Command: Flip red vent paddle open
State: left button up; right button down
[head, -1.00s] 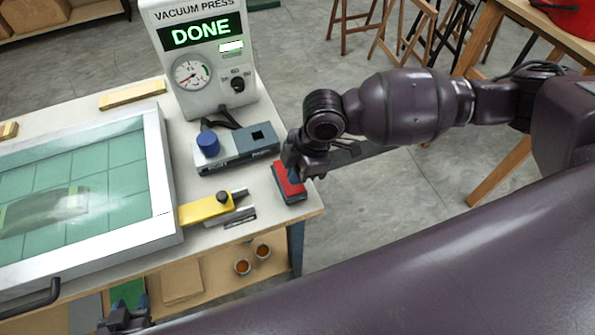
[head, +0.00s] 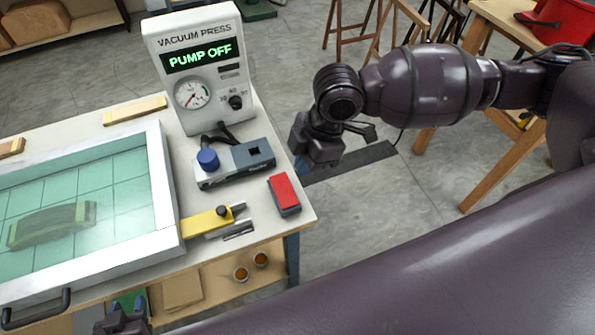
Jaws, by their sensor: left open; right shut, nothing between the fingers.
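A red-topped paddle (head: 283,190) on a dark grey base sits at the table's right front corner. It is the only red control on the table, and its top looks flat. My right gripper (head: 302,164) is shut and empty, above and behind the red piece and apart from it, near the table's right edge. My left gripper (head: 128,312) shows only in part at the bottom left, open, below the table's front edge. The vacuum press panel (head: 200,72) reads PUMP OFF. A curved form (head: 50,225) lies under the clear sheet in the white frame (head: 163,185).
A yellow lever (head: 203,222) with a black knob lies left of the red piece. A grey box (head: 238,165) with a blue knob stands behind it. Two small cups (head: 241,274) are on the lower shelf.

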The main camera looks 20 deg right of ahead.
jog(key=shift+s+v, duration=0.25)
jog(key=shift+v, duration=0.85)
jog(key=w+a+r+m+t+y, duration=0.1)
jog(key=w+a+r+t+y, duration=0.25)
jog(key=w, duration=0.25)
jog(key=w+a+r+m+t+y, duration=0.1)
jog(key=w+a+r+t+y, duration=0.25)
jog(key=w+t, duration=0.2)
jog(key=s+d+f+m+t+h, duration=0.2)
jog(key=d+f+m+t+h, duration=0.4)
jog(key=d+f+m, duration=0.6)
jog(key=s+d+f+m+g+h, duration=0.1)
jog(key=s+d+f+h, duration=0.1)
jog(key=s+f, duration=0.6)
jog(key=s+d+f+m+g+h, duration=0.2)
jog(key=s+d+f, duration=0.2)
jog(key=s+f, duration=0.4)
jog(key=shift+s+d+f+m+g, duration=0.2)
jog(key=shift+s+d+m+g, duration=0.15)
jog(key=shift+s, duration=0.8)
